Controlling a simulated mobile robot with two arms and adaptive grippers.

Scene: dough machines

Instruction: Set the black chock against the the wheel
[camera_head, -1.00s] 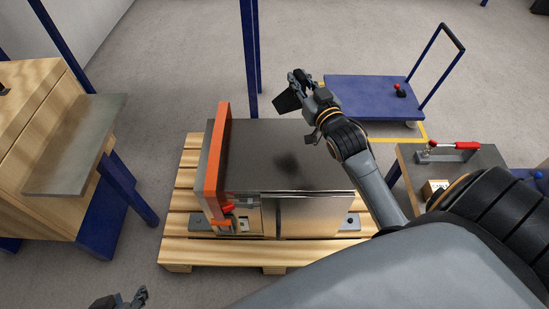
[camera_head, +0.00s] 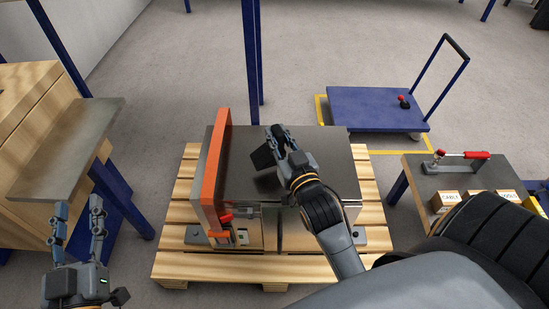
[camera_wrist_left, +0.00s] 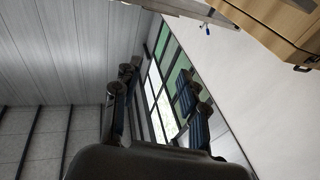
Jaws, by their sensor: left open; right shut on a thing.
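The black chock (camera_head: 262,157) is in my right gripper (camera_head: 280,143), held above the dark top of the machine on the pallet. My right fingers partly hide it. The blue cart (camera_head: 370,108) stands behind and to the right, with a red-topped item on its deck. One small grey wheel (camera_head: 415,136) shows under its near right corner; the chock is well apart from it. My left gripper (camera_head: 78,207) is open and empty at lower left, in front of the grey shelf. Its open fingers also show in the left wrist view (camera_wrist_left: 155,95).
The steel machine (camera_head: 335,170) with an orange side panel (camera_head: 214,170) sits on a wooden pallet (camera_head: 180,240). A blue post (camera_head: 252,60) rises behind it. A small table (camera_head: 415,173) with a red-handled clamp (camera_head: 465,156) stands right. Yellow floor tape (camera_head: 320,110) borders the cart.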

